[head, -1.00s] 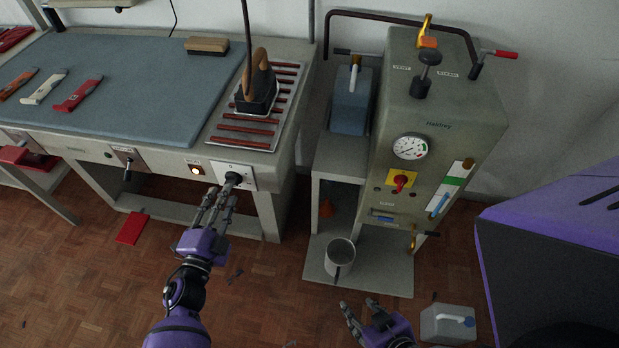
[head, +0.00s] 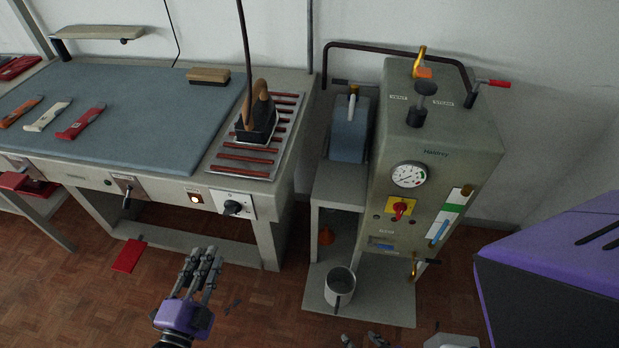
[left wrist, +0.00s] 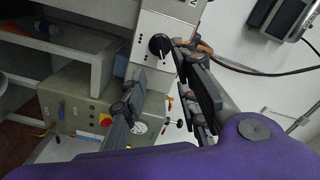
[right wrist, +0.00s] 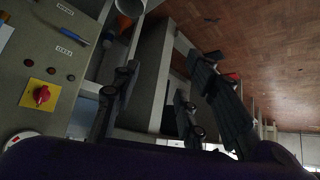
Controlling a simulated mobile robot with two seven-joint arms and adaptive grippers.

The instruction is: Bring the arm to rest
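My left gripper (head: 204,256) hangs in the air in front of the ironing table, below and left of a black rotary knob (head: 233,208) on a white plate. It is clear of the knob. In the left wrist view its fingers (left wrist: 160,65) stand apart with nothing between them, and the knob (left wrist: 159,46) shows beyond them. My right gripper (head: 362,341) shows only its fingertips at the bottom edge of the head view. In the right wrist view its fingers (right wrist: 160,78) are spread and empty.
An iron (head: 258,120) stands on a slatted rest at the table's right end. The grey boiler cabinet (head: 436,150) stands to the right, with a metal pot (head: 339,288) on its low shelf. A red pedal (head: 129,255) lies on the floor. Parquet floor around the left gripper is mostly clear.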

